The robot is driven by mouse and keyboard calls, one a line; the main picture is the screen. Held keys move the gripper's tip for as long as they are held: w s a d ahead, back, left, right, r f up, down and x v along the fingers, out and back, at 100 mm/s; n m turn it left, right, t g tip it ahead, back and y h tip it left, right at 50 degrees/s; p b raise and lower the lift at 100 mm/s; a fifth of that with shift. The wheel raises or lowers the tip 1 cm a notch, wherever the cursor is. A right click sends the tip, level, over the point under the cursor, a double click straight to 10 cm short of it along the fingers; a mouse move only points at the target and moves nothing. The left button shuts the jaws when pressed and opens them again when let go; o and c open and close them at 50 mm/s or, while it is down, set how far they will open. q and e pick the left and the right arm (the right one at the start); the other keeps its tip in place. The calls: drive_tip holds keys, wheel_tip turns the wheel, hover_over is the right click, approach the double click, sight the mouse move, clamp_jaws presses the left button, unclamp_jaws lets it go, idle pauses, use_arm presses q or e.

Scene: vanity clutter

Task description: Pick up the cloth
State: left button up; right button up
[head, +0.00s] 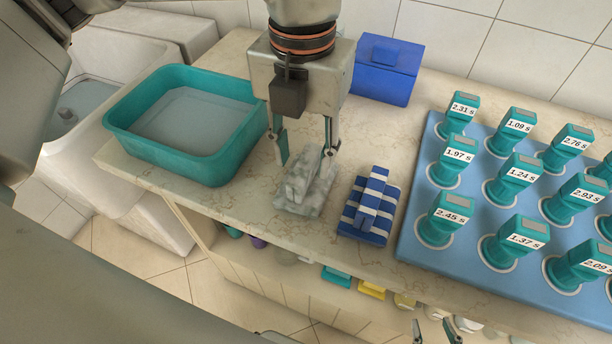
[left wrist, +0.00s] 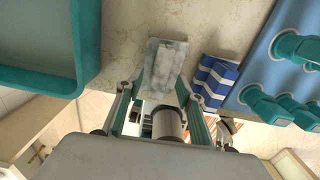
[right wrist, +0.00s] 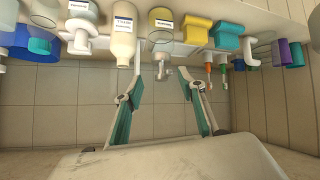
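A grey-and-white mottled folded cloth (head: 308,183) lies on the stone counter; it also shows in the left wrist view (left wrist: 160,66). A blue-and-white striped folded piece (head: 369,206), also cloth-like, lies just to its right, and in the left wrist view (left wrist: 213,80) too. My left gripper (head: 307,155) is open, pointing down just above the grey cloth. Its fingers are spread wider than the cloth; I cannot tell whether one touches it. My right gripper (head: 437,329) is open and empty, low in front of the counter; it also shows in the right wrist view (right wrist: 174,80).
A teal basin (head: 150,165) of water stands left of the cloth. A blue lidded box (head: 386,70) stands behind. A blue tray (head: 420,233) with several teal labelled stamps fills the right. Bottles and containers, including a cream bottle (right wrist: 123,45), sit on a shelf below the counter.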

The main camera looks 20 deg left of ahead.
sight(304, 163)
use_arm(q)
wheel_tip(304, 163, down, 3)
drive_tip(key=shift+w+f+b, duration=0.15)
drive_tip(key=shift+f+b, duration=0.05)
drive_tip(key=shift+b, duration=0.1)
drive_tip(key=shift+r, duration=0.1)
clamp_jaws()
